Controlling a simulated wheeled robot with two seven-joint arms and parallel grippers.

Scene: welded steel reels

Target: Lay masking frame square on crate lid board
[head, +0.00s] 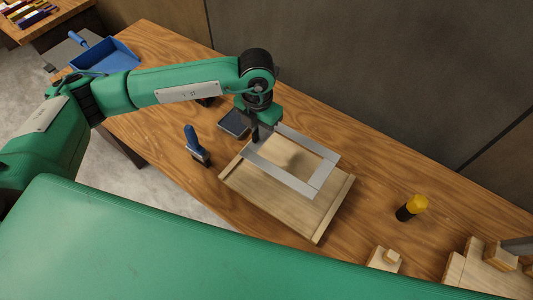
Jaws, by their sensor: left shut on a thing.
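The masking frame (278,175) is a flat, pale grey open rectangle. My left gripper (256,138) is shut on its left side. The crate lid board (270,195) is a light wood panel with raised strips at its two ends, lying on the bench below the frame. A soft shadow on the board inside the frame suggests the frame is held a little above it. In the picture the frame's sides run roughly parallel to the board's, and its far side reaches past the board's far edge. The gripper hides the frame's left corner area. My right gripper is not in view.
On the wooden bench (160,130), a blue-handled tool (194,143) and a dark pad (234,123) stand left of the board. A blue dustpan (110,54) is far left.

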